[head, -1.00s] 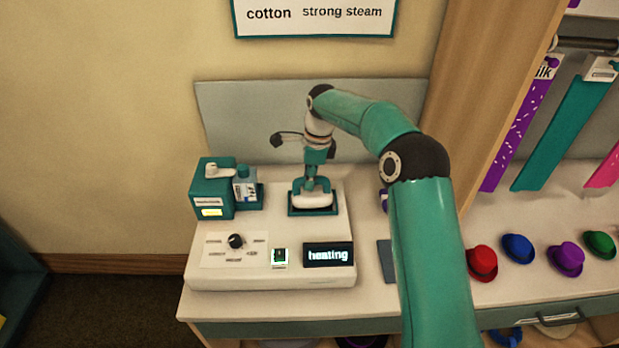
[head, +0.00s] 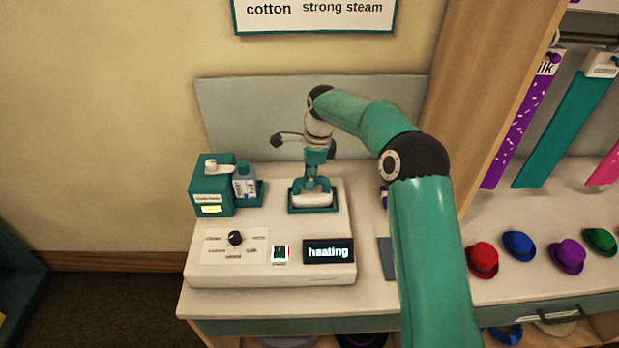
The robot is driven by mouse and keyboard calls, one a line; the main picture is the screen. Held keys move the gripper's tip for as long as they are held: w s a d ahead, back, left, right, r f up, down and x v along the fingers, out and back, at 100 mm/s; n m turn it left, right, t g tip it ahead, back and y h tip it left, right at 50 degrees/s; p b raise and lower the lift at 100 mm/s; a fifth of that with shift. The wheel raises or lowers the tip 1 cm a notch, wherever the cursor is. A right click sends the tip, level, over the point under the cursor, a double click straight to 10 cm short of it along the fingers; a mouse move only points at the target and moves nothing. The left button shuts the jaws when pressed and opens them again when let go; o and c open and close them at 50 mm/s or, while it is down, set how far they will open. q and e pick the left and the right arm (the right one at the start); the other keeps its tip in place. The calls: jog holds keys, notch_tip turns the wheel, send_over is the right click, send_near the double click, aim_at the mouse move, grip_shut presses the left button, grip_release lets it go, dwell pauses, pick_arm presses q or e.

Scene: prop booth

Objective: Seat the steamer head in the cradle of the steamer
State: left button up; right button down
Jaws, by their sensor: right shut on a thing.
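The steamer (head: 235,272) is a pale box with a dial, a lit switch and a display reading "heating". Its cradle (head: 293,208) is a teal-rimmed recess at the back right of its top. The steamer head (head: 313,200), white below with teal above, is at the cradle, upright and within its rim as seen from here. Whether it rests fully on the bottom I cannot tell. My right gripper (head: 312,176) points down from above, shut on the steamer head. Its fingers partly hide the head's top. My left gripper is not in view.
A teal box (head: 211,188) and a small bottle (head: 245,183) stand left of the cradle. Coloured hats (head: 482,260) line the table at right, below hanging cloth strips (head: 565,130). A grey panel (head: 240,120) stands behind. My right arm covers the table's middle.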

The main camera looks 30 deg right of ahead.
jog(key=c, duration=1)
grip_release()
notch_tip(320, 180, up, 12)
jog(key=d, duration=0.1)
jog(key=shift+s+d, duration=0.2)
jog(key=shift+s, duration=0.2)
jog(key=shift+f, duration=0.1)
